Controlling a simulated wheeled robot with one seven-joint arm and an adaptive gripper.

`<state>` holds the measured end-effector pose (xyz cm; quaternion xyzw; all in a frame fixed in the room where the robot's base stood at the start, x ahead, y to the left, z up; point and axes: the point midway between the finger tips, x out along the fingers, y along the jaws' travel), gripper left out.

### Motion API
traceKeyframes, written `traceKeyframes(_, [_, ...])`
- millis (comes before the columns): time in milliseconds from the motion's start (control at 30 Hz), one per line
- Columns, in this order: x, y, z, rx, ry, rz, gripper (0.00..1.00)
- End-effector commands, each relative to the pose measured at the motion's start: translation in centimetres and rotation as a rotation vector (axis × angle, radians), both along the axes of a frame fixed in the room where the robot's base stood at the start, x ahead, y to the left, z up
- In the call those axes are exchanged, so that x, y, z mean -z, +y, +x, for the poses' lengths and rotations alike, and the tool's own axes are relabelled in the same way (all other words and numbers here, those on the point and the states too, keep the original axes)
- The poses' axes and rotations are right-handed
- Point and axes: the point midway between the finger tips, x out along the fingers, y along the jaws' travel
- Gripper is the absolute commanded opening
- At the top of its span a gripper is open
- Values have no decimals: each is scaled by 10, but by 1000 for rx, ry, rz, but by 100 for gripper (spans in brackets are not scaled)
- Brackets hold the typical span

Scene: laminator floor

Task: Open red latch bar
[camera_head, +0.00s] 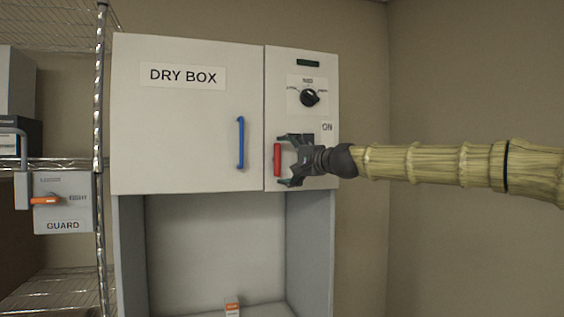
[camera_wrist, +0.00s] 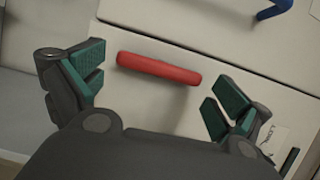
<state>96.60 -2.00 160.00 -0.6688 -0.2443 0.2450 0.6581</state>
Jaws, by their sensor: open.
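The red latch bar (camera_head: 277,160) stands upright on the narrow right-hand panel of the dry box (camera_head: 184,120), close to the seam with the wide door. My gripper (camera_head: 285,160) reaches in from the right, with one finger above and one below the bar's level. In the wrist view my gripper (camera_wrist: 154,82) is open, and the red latch bar (camera_wrist: 158,69) lies across the gap between the fingertips. No finger visibly touches the bar. It is unclear how deep the bar sits between the fingers.
A blue handle (camera_head: 240,143) is on the wide door, left of the bar. A black knob (camera_head: 310,97) is above. A wire shelf (camera_head: 100,150) and a guard box with an orange lever (camera_head: 46,200) stand at left. A small orange-white box (camera_head: 232,309) sits in the lower bay.

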Motion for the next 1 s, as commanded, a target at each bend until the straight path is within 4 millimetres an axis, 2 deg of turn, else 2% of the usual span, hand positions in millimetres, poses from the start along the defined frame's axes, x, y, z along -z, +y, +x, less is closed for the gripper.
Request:
traceKeyframes(533, [-1,-58,-68,0,-1,1,100])
traceKeyframes(700, [0,-68,-78,0,0,0,100])
traceKeyframes(1000, [0,-70,-80,0,-1,-1,100])
